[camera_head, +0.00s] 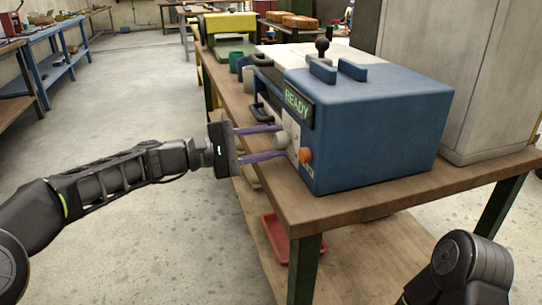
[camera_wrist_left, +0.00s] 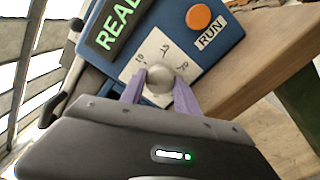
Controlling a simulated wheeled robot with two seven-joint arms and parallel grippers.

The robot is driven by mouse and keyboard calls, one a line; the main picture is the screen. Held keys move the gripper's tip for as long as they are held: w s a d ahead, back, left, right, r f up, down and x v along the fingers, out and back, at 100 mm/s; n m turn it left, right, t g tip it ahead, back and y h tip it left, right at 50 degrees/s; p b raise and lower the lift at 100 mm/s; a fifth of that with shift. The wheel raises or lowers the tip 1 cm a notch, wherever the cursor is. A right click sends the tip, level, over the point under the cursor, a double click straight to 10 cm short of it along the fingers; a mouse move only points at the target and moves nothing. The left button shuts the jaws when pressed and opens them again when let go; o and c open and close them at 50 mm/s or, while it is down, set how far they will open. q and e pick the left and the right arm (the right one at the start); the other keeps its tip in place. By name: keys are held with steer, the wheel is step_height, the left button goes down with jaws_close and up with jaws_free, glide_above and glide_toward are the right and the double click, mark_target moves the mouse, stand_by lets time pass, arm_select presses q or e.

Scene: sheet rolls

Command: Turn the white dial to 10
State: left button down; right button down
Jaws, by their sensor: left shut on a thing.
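The white dial (camera_wrist_left: 159,79) is a round knob on a pale plate (camera_wrist_left: 158,52) on the end face of a blue machine (camera_head: 372,125). Small numbers ring the dial on the plate; they are too blurred to read surely, and I cannot tell which one the dial points to. My left gripper (camera_head: 284,143) reaches in level from the left. Its two purple fingers are shut on the dial, one on each side, as the left wrist view also shows. My right gripper is out of view; only part of my right arm shows at the bottom right.
A green READY display (camera_head: 297,105) and an orange RUN button (camera_head: 305,155) flank the dial closely. The machine stands on a wooden bench (camera_head: 330,205) beside a grey cabinet (camera_head: 478,80). A red tray (camera_head: 275,236) lies on the lower shelf. The floor at left is clear.

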arm_select(q)
steer(key=m+b, duration=0.3)
steer(key=b, duration=0.1)
steer(key=m+b, duration=0.2)
steer(key=shift+f+m, duration=0.3)
steer(key=shift+f, duration=0.05)
steer(key=shift+r+m+b, duration=0.1)
steer(key=shift+m+b, duration=1)
steer(key=shift+r+m+b, duration=0.15)
steer(key=shift+m+b, duration=0.35)
steer(key=shift+m, duration=0.1)
steer(key=c, duration=0.9)
jaws_free()
steer(key=shift+r, duration=0.1)
steer(key=shift+a, duration=0.1)
steer(key=p+v, duration=0.1)
steer(key=v, duration=0.6)
steer(key=shift+a+p, duration=0.25)
steer(key=shift+p, duration=0.05)
